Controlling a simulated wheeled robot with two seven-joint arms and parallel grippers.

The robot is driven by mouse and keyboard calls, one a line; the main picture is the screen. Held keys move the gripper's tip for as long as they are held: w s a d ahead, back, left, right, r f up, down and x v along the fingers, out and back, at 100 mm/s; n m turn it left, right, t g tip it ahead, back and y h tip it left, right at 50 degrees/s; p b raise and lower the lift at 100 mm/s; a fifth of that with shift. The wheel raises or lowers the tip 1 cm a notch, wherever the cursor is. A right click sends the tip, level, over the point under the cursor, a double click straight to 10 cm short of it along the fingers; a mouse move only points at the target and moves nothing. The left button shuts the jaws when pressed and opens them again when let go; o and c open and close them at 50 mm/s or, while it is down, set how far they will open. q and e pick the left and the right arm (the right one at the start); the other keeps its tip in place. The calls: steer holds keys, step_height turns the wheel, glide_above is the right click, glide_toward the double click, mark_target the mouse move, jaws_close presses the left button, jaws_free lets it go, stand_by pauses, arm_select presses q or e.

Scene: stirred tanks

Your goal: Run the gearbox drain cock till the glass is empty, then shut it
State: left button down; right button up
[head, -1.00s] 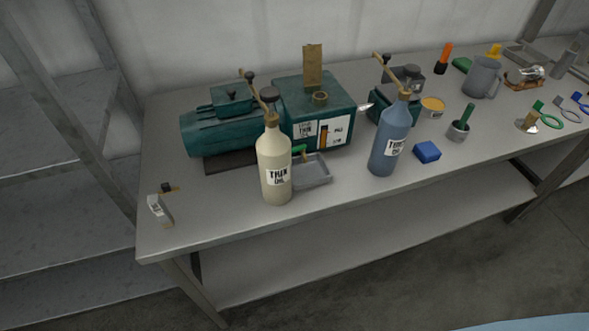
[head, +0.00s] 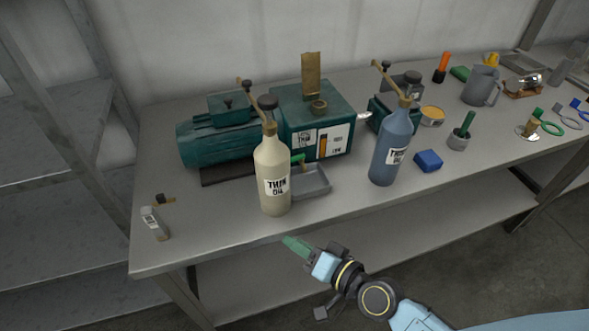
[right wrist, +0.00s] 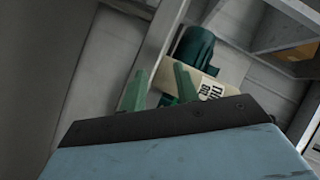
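The green gearbox (head: 333,100) stands on the bench, with a label and an orange-amber sight glass (head: 323,145) on its front. A small green lever, which looks like the drain cock (head: 299,158), shows low on the front, partly hidden by the cream THIN oil bottle (head: 272,165). A grey drip tray (head: 318,192) sits below it. My right gripper (head: 295,246) is in front of the bench edge, well short of the gearbox. In the right wrist view its green fingers (right wrist: 158,88) are apart with nothing between them. My left gripper is not in view.
A blue oil bottle (head: 392,145) stands right of the tray, with a blue block (head: 428,161) beside it. A green motor (head: 215,143) adjoins the gearbox. A small white-grey item (head: 154,224) lies at the left. The front bench strip is mostly clear.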

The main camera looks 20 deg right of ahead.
step_height(320, 180, up, 7)
steer(key=w+d+m+t, duration=0.2)
steer(key=m+t, duration=0.1)
steer(key=m, duration=0.2)
steer(key=m+t+h, duration=0.2)
steer(key=m+h, duration=0.3)
steer(key=m, duration=0.1)
glide_toward(294, 161)
steer(key=w, duration=0.2)
steer(key=w+a, duration=0.1)
steer(key=w, duration=0.2)
steer(key=w+a, duration=0.1)
steer(key=w, duration=0.2)
steer(key=shift+r+b, duration=0.1)
steer(key=shift+b, duration=0.3)
jaws_close()
